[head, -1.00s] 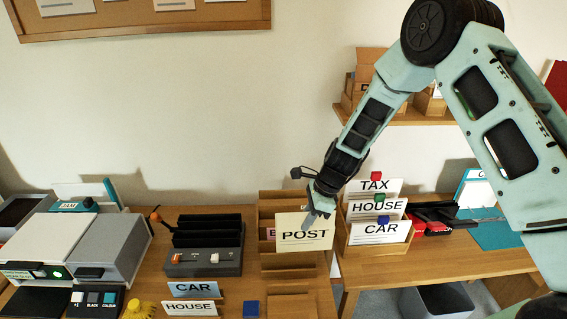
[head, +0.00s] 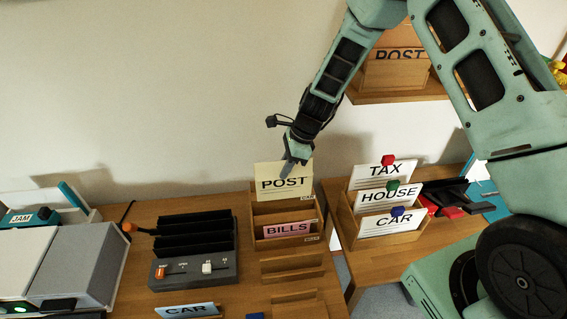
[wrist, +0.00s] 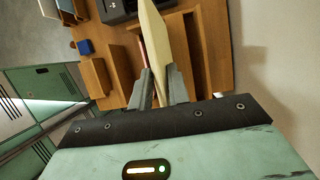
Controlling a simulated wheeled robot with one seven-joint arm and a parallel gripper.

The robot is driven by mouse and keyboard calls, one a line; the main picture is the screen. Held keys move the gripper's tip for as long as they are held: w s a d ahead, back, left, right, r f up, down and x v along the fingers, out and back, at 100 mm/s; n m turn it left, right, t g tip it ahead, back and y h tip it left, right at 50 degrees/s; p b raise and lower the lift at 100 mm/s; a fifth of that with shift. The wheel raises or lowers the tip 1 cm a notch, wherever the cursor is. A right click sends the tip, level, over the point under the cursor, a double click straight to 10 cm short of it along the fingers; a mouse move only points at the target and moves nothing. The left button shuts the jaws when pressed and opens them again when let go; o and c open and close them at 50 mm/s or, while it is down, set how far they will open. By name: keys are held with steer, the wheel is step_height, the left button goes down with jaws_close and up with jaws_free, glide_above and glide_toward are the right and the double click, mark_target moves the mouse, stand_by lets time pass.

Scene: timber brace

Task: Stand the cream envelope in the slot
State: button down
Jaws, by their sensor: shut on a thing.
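The cream envelope (head: 284,176), lettered POST, stands upright at the back of the wooden slotted rack (head: 285,244). My gripper (head: 291,166) is shut on its upper edge. In the wrist view the envelope (wrist: 152,40) is seen edge-on between the fingers of my gripper (wrist: 160,90). The envelope's lower edge is at the rack's rear slot; I cannot tell how deep it sits. A pink BILLS envelope (head: 287,230) stands in a front slot of the same rack.
A wooden box (head: 385,228) with TAX, HOUSE and CAR cards is close on the right. A black slotted unit with switches (head: 194,268) is on the left. A shelf (head: 400,92) with boxes hangs above right. The wall is close behind the rack.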

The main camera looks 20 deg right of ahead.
steer(key=shift+r+p, duration=0.15)
steer(key=shift+p, duration=0.4)
steer(key=b, duration=0.3)
glide_above(285, 193)
steer(key=shift+w+d+f, duration=0.1)
steer(key=shift+w+f, duration=0.1)
steer(key=shift+f, duration=1.1)
steer(key=shift+w+d+f, duration=0.1)
steer(key=shift+w+f, duration=0.05)
steer(key=shift+f, duration=1.25)
steer(key=shift+f+b, duration=1.85)
steer(key=shift+f, duration=0.85)
steer(key=c, duration=0.8)
jaws_free()
steer(key=shift+o, duration=0.2)
